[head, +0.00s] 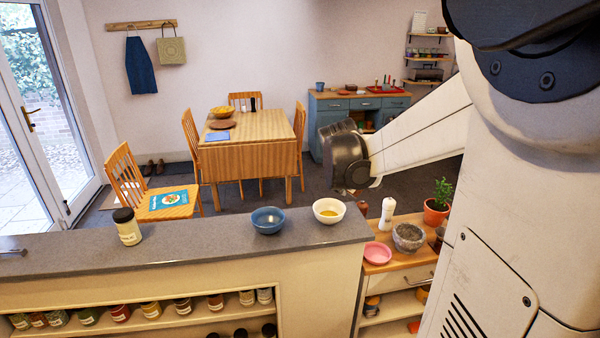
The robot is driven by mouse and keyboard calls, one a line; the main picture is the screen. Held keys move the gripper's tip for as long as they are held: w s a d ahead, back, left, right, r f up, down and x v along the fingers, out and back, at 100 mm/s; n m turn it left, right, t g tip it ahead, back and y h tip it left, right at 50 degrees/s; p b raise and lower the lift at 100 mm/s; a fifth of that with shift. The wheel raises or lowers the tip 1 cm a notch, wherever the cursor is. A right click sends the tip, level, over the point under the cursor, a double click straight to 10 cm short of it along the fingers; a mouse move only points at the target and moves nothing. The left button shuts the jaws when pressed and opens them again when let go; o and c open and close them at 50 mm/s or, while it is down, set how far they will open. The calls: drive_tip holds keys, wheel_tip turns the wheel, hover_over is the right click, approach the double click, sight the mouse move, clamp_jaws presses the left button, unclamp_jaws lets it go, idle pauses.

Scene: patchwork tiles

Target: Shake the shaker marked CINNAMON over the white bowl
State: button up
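The white bowl (318,215) stands on the grey counter top (200,242), near its right end, with something yellowish inside. A pale jar with a black lid (128,228) stands upright at the counter's left part; its label is too small to read, so I cannot tell whether it is the CINNAMON shaker. Several labelled jars (151,310) stand on the shelf below the counter, their labels also unreadable. My arm reaches in from the right, with a dark joint behind and above the white bowl. My gripper's fingers do not show.
A blue bowl (268,221) stands just left of the white bowl. Right of the counter, a lower wooden unit holds a pink dish (377,254), a stone mortar (408,239), a white mill (387,213) and a potted plant (438,205). The counter between jar and blue bowl is clear.

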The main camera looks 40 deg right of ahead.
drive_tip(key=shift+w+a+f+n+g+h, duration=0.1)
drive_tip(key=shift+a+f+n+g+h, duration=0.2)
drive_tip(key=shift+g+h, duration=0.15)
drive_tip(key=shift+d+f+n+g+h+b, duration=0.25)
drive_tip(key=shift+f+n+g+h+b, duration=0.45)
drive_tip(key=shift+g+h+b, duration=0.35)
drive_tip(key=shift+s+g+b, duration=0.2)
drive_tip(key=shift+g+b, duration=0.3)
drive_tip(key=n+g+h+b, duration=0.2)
drive_tip(key=b, duration=0.2)
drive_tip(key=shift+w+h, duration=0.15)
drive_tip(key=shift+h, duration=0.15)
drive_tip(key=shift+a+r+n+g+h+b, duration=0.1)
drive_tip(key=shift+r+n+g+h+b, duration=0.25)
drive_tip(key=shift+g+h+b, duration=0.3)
